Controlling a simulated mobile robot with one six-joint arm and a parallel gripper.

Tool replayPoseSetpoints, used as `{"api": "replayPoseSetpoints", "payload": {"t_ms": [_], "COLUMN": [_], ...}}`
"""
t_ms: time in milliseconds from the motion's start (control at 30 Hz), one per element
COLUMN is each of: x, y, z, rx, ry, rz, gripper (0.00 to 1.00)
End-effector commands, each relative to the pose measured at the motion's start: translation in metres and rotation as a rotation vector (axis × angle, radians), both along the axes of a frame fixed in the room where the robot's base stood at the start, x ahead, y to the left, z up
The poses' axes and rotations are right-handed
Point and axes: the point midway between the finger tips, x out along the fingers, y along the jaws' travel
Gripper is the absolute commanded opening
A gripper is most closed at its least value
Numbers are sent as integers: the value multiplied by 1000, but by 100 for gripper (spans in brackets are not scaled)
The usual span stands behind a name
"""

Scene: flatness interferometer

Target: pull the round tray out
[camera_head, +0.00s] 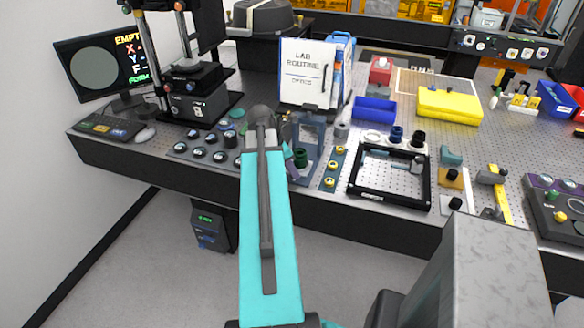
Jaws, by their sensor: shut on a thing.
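The interferometer (197,103) stands at the back left of the bench, a dark tower on a black base. A dark platform (190,70) sits partway up it; I cannot tell whether this is the round tray, and no tray is clearly seen pulled out. My teal arm reaches up the middle of the view to the bench's front edge. A small teal and dark part of my arm shows just right of it. My gripper's fingertips are hidden, and so is whatever lies between them.
A holder of dark discs (205,150) lies left of my arm. A black square frame (353,189) and a yellow case (448,105) lie to the right.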

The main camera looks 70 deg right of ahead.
Motion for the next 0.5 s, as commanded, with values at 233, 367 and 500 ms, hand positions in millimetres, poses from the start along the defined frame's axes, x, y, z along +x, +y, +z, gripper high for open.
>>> {"api": "replayPoseSetpoints", "payload": {"t_ms": [233,367,500], "x": [0,0,0], "y": [0,0,0], "z": [0,0,0], "rx": [0,0,0], "ry": [0,0,0], "rz": [0,0,0], "gripper": [42,42,42]}}
